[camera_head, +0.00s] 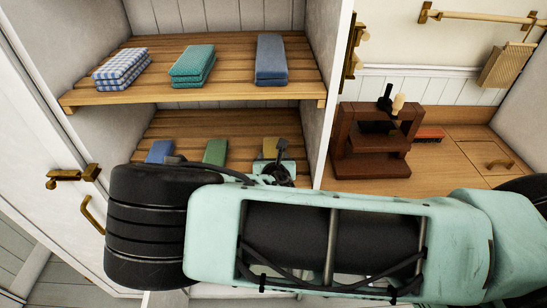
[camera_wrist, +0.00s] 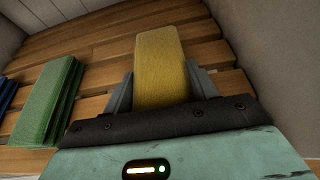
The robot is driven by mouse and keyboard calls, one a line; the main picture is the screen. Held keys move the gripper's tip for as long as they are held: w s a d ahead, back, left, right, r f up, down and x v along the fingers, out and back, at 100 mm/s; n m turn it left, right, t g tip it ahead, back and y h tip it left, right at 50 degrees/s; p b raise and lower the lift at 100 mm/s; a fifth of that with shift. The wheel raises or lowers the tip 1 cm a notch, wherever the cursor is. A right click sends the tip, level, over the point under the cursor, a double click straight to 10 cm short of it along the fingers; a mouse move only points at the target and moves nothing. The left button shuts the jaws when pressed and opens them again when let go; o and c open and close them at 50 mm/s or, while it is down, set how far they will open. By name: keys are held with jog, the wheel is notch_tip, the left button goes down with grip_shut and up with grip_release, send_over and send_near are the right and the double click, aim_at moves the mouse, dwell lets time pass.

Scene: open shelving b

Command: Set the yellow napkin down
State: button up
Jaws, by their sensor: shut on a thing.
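The yellow napkin (camera_wrist: 160,65) is a folded cloth that stretches forward from between the two fingers of my gripper (camera_wrist: 161,90) in the wrist view. My gripper is shut on it. It is over the slats of the lower wooden shelf (camera_wrist: 90,50); whether the napkin touches the slats I cannot tell. In the head view the yellow napkin (camera_head: 271,146) shows at the right of the lower shelf, and my arm hides its near part and most of my gripper.
A green napkin stack (camera_wrist: 50,100) lies left of the yellow one, with a blue napkin (camera_head: 159,151) beyond it. The upper shelf (camera_head: 200,96) holds checked, teal and blue stacks. A side wall (camera_head: 312,130) stands close on the right. Bare slats lie behind the napkins.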

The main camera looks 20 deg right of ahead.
jog(key=o, duration=1)
jog(key=shift+f, duration=0.1)
jog(key=shift+o, duration=0.2)
